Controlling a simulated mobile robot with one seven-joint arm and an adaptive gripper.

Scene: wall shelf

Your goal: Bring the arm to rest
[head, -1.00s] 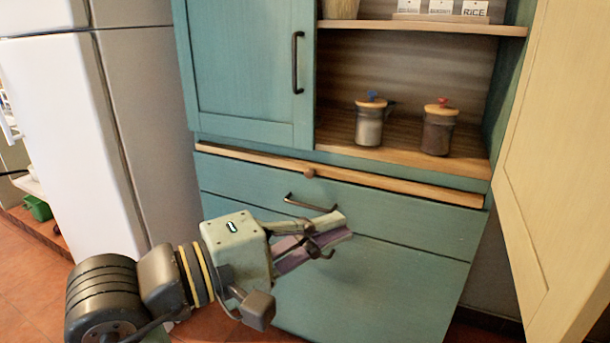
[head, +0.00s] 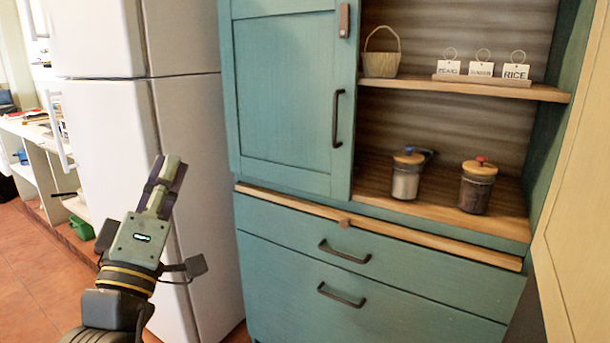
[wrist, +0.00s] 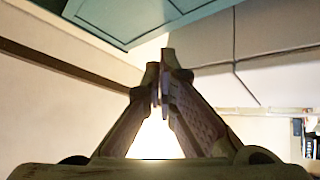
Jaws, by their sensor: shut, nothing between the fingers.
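My gripper (head: 166,172) is at the left of the head view, pointing upward in front of the white fridge. Its fingers are together with nothing between them. In the wrist view the two fingertips (wrist: 162,72) meet near the middle of the picture, and a bright light shows between the finger bases. My gripper is apart from the teal cabinet, to its left.
The teal cabinet (head: 285,110) has a shut left door and two drawers. Its open shelf holds a basket (head: 381,62), labelled tags (head: 482,70) and two jars (head: 407,178). A cream door (head: 585,200) stands open at right. The white fridge (head: 190,110) is close behind my gripper.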

